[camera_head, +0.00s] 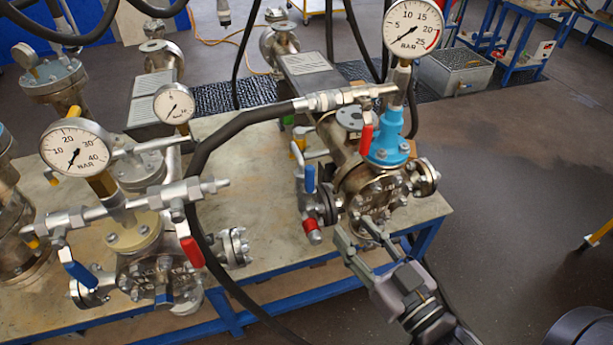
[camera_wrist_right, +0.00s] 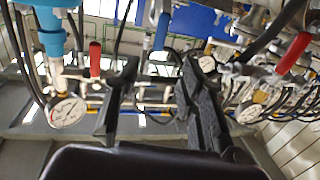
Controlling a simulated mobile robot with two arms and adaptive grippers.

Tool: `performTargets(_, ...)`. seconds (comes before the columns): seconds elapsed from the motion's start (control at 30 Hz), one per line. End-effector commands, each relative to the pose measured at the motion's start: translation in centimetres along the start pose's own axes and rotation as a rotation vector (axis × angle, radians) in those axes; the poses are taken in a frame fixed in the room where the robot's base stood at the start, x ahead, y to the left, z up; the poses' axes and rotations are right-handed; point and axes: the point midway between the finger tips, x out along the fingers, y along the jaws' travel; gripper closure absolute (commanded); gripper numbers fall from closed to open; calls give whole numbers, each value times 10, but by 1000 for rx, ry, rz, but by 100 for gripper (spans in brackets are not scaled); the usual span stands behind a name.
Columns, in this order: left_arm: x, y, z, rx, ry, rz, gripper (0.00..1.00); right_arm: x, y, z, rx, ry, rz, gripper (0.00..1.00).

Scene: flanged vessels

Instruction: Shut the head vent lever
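Two red levers show, and I cannot tell which one is the head vent lever. One red lever (camera_head: 366,137) hangs down beside the blue flange (camera_head: 388,148) on top of the right vessel (camera_head: 375,194); it also shows in the right wrist view (camera_wrist_right: 95,58). The other red lever (camera_head: 191,250) is tilted on the left vessel's pipework. My right gripper (camera_head: 359,229) is low at the front of the right vessel, below its red lever. Its fingers (camera_wrist_right: 160,64) are apart with nothing between them. My left gripper is out of view.
A blue lever (camera_head: 309,178) and a red-capped valve stand at the right vessel's left side. A black hose (camera_head: 200,160) arches between the vessels. A pressure gauge (camera_head: 414,28) rises above the blue flange. Open floor (camera_head: 520,200) lies to the right of the bench.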

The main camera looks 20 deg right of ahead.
Motion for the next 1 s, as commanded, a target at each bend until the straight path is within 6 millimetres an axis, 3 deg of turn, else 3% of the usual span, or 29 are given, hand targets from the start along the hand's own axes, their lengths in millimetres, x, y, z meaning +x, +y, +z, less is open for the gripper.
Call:
performTargets(0.27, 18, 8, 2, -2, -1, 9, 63, 44, 0, 1, -2, 7, -2, 63)
performTargets(0.7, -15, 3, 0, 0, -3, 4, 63, 130, 0, -3, -1, 1, 0, 63)
performTargets(1.0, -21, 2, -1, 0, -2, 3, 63, 158, 0, 0, -1, -1, -1, 63)
